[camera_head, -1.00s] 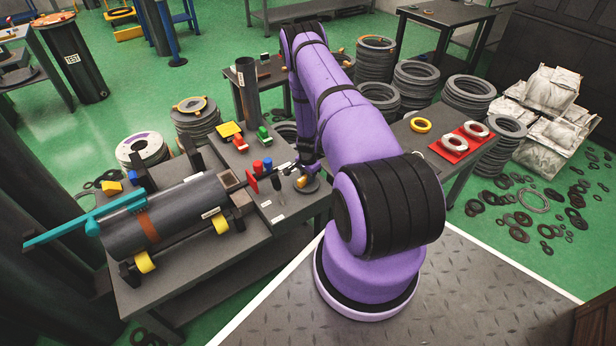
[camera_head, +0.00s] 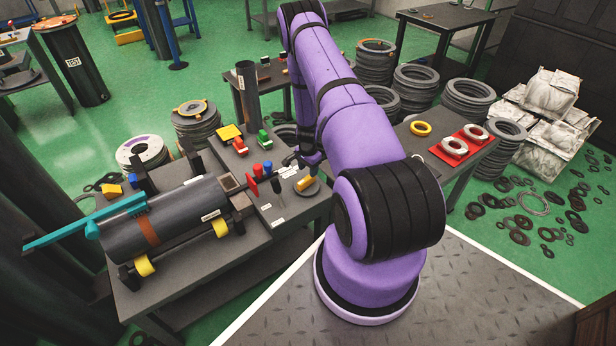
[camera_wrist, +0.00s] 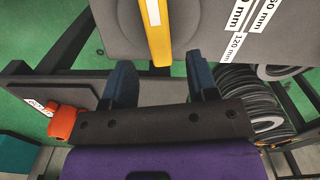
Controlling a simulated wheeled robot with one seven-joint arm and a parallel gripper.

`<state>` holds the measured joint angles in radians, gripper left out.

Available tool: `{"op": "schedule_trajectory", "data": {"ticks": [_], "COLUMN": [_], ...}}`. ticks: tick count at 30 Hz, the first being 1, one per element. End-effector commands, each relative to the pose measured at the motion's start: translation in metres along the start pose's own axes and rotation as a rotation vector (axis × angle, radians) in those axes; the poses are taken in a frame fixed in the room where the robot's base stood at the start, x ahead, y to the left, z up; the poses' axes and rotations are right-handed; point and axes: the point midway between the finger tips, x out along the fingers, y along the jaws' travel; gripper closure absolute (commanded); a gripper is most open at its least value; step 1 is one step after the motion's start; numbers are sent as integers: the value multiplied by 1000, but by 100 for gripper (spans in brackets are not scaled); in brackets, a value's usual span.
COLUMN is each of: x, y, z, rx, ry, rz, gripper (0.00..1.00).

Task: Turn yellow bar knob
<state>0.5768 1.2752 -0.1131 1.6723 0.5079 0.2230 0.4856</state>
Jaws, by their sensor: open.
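The yellow bar knob (camera_head: 306,183) sits on a round grey dial on the near right part of the workbench. In the wrist view the yellow bar (camera_wrist: 157,38), with a white stripe on it, runs down from the top edge over a grey disc. My gripper (camera_wrist: 163,78) shows there as two dark blue fingers, apart and with nothing between them. The bar's lower end lies near the fingertips and between their lines; I see no contact. In the head view my gripper (camera_head: 294,163) is just behind the knob, small and partly hidden by my arm.
A large grey cylinder (camera_head: 180,215) lies on the workbench (camera_head: 215,262). In the wrist view an orange part (camera_wrist: 63,122) is at the left and stacked rings (camera_wrist: 250,95) at the right.

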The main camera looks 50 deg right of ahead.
Motion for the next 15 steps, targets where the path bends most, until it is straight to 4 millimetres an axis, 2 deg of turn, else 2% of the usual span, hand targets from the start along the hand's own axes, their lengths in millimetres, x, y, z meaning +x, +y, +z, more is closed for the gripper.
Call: {"op": "schedule_trajectory", "data": {"ticks": [1, 6, 15], "x": [-10, -33, -46], "y": [-1, 0, 0], "z": [0, 0, 1], "rx": [0, -1, -1], "ry": [1, 0, -1], "rz": [-1, -1, 0], "gripper": [47, 47, 47]}}
